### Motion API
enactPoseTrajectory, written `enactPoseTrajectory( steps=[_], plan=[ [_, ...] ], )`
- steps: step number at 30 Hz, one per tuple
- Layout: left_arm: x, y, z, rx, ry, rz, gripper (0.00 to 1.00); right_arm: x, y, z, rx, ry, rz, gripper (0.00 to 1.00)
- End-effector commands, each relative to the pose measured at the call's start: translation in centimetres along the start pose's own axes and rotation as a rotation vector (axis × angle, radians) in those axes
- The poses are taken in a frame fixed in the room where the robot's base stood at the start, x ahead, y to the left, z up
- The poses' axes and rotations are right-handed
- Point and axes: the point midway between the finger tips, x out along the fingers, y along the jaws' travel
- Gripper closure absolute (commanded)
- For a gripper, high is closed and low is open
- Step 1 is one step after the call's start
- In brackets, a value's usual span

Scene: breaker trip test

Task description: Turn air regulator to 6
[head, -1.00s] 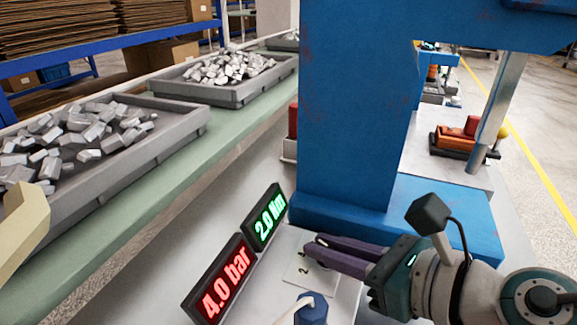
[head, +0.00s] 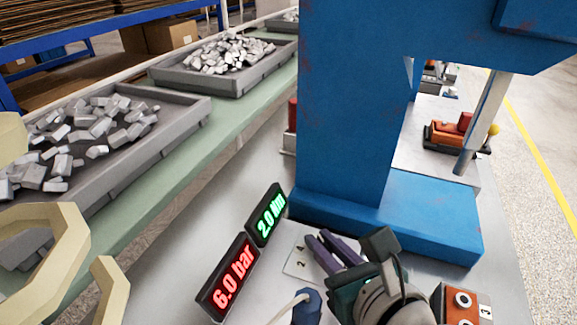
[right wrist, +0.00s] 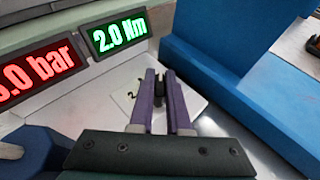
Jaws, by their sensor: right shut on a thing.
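The red-lit display (head: 230,277) reads 6.0 bar in the head view; the right wrist view cuts off part of its reading (right wrist: 40,70). My right gripper (head: 331,238) is over a pale plate marked 2 (head: 298,262). In the right wrist view its two purple fingers (right wrist: 160,82) are shut on a small dark knob (right wrist: 160,88), which I take for the air regulator. The fingers hide most of the knob, and I see no scale on it.
A green display (head: 268,215) reads 2.0 Nm. A blue press frame (head: 345,110) stands close behind the gripper. A blue part with a pale hose (head: 307,305) is nearby, and an orange box marked 3 (head: 462,303) is at right. Beige curved shapes fill the lower left.

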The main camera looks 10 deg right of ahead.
Motion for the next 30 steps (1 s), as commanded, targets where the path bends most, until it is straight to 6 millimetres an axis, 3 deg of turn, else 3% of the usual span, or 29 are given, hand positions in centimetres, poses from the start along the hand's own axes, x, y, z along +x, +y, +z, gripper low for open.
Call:
enactPoseTrajectory(
  steps=[6, 7, 14, 23, 30],
  plan=[
    [0.0, 0.0, 0.0, 0.0, 0.0, 0.0, 0.26, 0.0, 0.0, 0.1, 0.002, -0.002, -0.001, 1.0],
    [0.0, 0.0, 0.0, 0.0, 0.0, 0.0, 0.26, 0.0, 0.0, 0.1, 0.002, -0.002, -0.001, 0.82],
    [0.0, 0.0, 0.0, 0.0, 0.0, 0.0, 0.26, 0.0, 0.0, 0.1, 0.001, -0.001, 0.0, 0.56],
    [-0.1, 0.0, 0.0, 0.0, 0.0, 0.0, 0.26, -0.3, 0.0, 0.0, 0.001, 0.001, 0.0, 0.55],
    [-1.5, -0.1, -0.5, 0.0, 0.0, 0.0, 0.26, -4.4, 0.0, 0.1, 0.001, 0.003, 0.002, 0.55]
  ],
)
